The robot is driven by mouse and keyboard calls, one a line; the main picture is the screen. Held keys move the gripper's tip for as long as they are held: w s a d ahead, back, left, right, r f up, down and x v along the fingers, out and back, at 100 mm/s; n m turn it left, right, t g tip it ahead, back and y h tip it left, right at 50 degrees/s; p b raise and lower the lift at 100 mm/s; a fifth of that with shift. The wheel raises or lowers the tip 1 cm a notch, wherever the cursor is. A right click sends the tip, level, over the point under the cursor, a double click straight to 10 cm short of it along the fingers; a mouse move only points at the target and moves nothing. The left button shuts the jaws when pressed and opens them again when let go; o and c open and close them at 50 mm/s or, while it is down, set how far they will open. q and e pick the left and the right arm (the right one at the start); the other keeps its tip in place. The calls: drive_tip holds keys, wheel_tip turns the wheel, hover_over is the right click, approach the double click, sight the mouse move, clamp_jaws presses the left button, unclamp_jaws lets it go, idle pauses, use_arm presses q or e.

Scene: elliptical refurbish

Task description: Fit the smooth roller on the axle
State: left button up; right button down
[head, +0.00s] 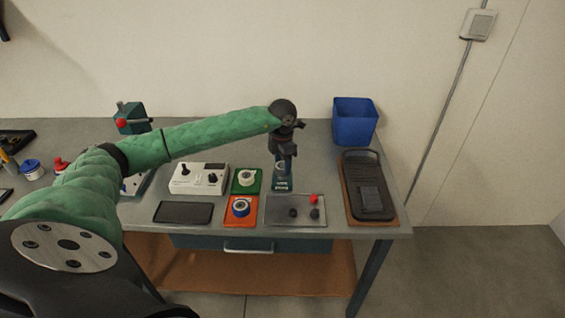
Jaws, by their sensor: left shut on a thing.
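My left gripper (287,155) points down over a small teal fixture (283,185) near the back middle of the bench. It is shut on a small part that is mostly hidden by the fingers; I cannot tell whether it is a roller or whether it touches the fixture. The axle is not clearly visible. A cream-white roller (247,177) sits on a green tray (236,190) just left of the fixture. A blue and white roller (240,208) sits on an orange tray (231,221) in front of it. My right gripper is not in view.
A grey tray (275,218) holds a red knob (312,198) and two dark knobs. A black device (370,190) lies at the right, with a blue bin (354,122) behind. A white control box (199,179) and dark pad (183,212) lie left of the small trays.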

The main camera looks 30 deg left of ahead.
use_arm(q)
drive_tip(key=shift+f+b, duration=0.35)
drive_tip(key=shift+f, duration=0.1)
drive_tip(key=o, duration=0.8)
drive_tip(key=shift+c, duration=0.2)
wheel_tip(320, 180, up, 11)
drive_tip(key=p, duration=0.2)
drive_tip(key=shift+p, duration=0.3)
idle(0.4)
drive_tip(key=shift+d, duration=0.1)
idle(0.4)
